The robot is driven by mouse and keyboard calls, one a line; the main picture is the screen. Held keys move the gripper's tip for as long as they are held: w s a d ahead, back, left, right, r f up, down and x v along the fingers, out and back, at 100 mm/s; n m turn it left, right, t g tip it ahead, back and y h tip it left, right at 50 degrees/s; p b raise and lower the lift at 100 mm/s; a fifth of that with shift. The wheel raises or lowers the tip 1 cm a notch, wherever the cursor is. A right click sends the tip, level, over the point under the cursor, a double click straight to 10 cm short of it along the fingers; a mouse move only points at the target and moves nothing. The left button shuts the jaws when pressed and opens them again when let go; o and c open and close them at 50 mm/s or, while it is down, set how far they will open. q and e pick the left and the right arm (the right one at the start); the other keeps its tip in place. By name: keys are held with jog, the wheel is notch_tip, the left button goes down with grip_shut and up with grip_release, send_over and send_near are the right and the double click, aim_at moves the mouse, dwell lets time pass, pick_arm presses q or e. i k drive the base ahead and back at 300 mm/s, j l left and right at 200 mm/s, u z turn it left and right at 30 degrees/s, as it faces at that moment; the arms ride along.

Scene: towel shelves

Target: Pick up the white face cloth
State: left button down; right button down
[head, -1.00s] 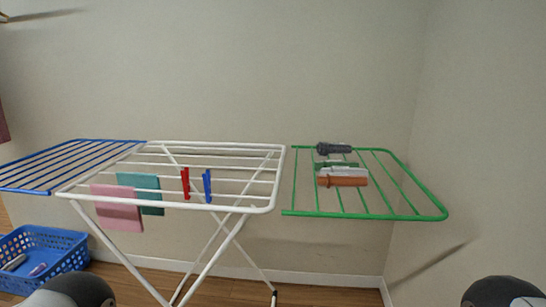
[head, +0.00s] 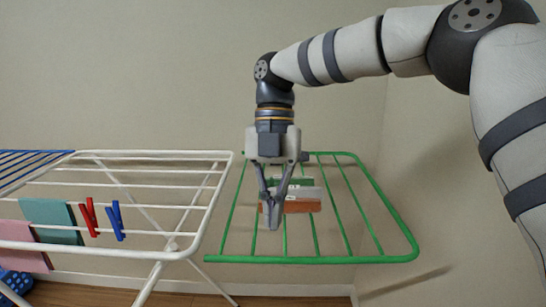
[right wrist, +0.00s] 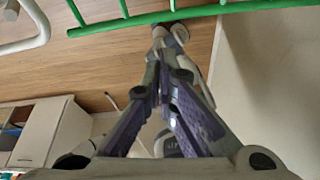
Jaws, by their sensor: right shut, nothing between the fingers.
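Folded cloths hang over the green rack section in the head view. A pale whitish strip (head: 306,194), which may be the white face cloth, lies between a green cloth (head: 304,182) and an orange-brown cloth (head: 302,206). My right gripper (head: 272,222) points down in front of the left end of these cloths and hides part of them. Its fingertips are together and hold nothing. Whether it touches a cloth I cannot tell. The right wrist view shows the fingers (right wrist: 163,78) with no cloth between them. My left gripper is not in view.
The green rack section (head: 398,226) sits beside the white drying rack (head: 100,246). Teal (head: 50,220) and pink (head: 24,250) cloths and red (head: 89,217) and blue (head: 117,221) pegs hang on the white rack. A wall stands to the right.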

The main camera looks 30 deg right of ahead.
aim_at(298, 191)
jog(key=i+l, duration=0.75)
jog(key=l, duration=0.2)
